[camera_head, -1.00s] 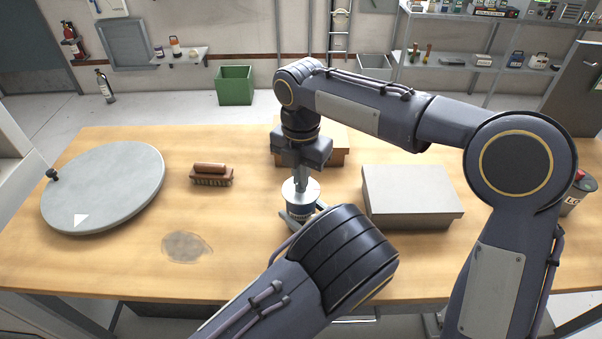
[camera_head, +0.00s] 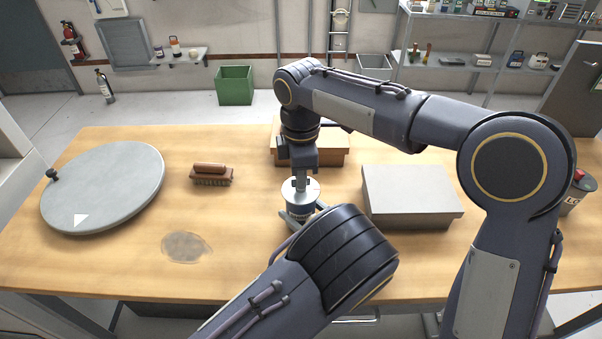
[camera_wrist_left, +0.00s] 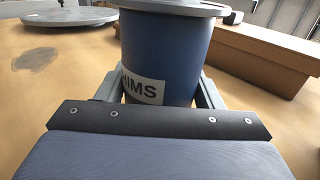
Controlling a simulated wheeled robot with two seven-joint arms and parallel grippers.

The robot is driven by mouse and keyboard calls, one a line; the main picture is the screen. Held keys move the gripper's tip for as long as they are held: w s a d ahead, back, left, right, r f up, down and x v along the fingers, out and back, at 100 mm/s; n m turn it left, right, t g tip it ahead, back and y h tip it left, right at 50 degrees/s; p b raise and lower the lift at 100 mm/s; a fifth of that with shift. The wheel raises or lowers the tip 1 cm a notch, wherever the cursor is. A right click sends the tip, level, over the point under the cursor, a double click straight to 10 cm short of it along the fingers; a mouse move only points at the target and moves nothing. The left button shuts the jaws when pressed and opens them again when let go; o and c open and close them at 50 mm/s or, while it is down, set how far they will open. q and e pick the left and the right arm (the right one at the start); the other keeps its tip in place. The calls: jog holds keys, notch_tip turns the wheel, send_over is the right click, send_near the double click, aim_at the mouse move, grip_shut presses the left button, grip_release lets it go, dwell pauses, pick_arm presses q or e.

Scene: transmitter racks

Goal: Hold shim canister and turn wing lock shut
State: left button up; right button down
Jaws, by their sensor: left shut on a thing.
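The blue shim canister (camera_head: 298,210) stands upright on the workbench, with a round grey lid (camera_head: 312,194) on top. In the left wrist view the canister (camera_wrist_left: 170,55) shows a white label ending in "IMS". My left gripper (camera_wrist_left: 157,88) is shut around its sides, low down. In the head view my left forearm hides most of that hand. My right gripper (camera_head: 301,185) points straight down with its fingertips at the middle of the lid. The wing lock is hidden by these fingertips, and I cannot tell whether they are closed on it.
A grey box (camera_head: 412,195) stands right of the canister and a brown box (camera_head: 335,150) behind it. The front-left bench around a grey stain (camera_head: 186,247) is free.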

jog(key=shift+m, duration=0.8)
jog(key=c, duration=1.6)
grip_release()
notch_tip(320, 180, up, 12)
